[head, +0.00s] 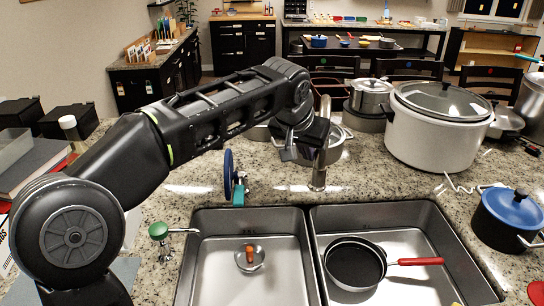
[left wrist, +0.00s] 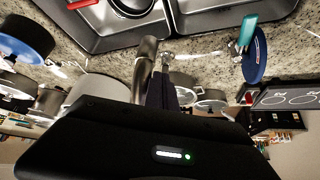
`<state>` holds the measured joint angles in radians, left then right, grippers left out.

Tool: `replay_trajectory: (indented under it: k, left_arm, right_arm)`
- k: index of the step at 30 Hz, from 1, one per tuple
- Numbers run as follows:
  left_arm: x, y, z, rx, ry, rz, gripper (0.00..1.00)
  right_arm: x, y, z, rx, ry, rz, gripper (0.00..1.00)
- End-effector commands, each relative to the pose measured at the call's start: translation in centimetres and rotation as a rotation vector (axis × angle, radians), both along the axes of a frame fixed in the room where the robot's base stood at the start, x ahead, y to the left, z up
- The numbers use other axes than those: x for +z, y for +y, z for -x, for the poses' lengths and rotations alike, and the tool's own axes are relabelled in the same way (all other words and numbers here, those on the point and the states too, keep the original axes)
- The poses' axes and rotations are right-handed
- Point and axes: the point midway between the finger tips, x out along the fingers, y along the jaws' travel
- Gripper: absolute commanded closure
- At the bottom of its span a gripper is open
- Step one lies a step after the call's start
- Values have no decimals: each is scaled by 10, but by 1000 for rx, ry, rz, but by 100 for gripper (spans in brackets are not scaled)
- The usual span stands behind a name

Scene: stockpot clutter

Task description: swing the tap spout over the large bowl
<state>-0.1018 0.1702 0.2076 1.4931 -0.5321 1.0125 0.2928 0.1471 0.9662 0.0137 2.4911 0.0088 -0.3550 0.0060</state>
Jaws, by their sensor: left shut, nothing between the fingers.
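The tap (head: 318,178) is a metal column behind the sink's middle divider. Its upper part (head: 325,105) rises above my left gripper (head: 310,142), which hides its middle. The tap also shows in the left wrist view (left wrist: 146,62), close beside my dark gripper fingers (left wrist: 165,88). My left gripper is shut and empty, next to the tap; I cannot tell whether they touch. Which way the spout points is unclear. A black pan (head: 355,265) with a red handle is in the right basin. I cannot clearly identify the large bowl. My right gripper is out of view.
A small metal round item (head: 250,260) lies in the left basin (head: 215,275). A blue disc (head: 228,172) and a green knob (head: 158,230) stand near the sink. A large white pot (head: 435,140) and a blue-lidded pot (head: 507,222) stand to the right.

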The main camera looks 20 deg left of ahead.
Motion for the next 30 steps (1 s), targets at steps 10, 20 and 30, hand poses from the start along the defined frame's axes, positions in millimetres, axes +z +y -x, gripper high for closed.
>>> replay_trajectory:
  k: [10,20,30]
  left_arm:
    - [1,-35,-2,-1,-1,1,100]
    - [1,-38,-4,-1,0,0,100]
    - [3,-81,-23,-4,2,1,100]
  right_arm:
    - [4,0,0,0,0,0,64]
    - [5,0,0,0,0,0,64]
    - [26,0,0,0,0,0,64]
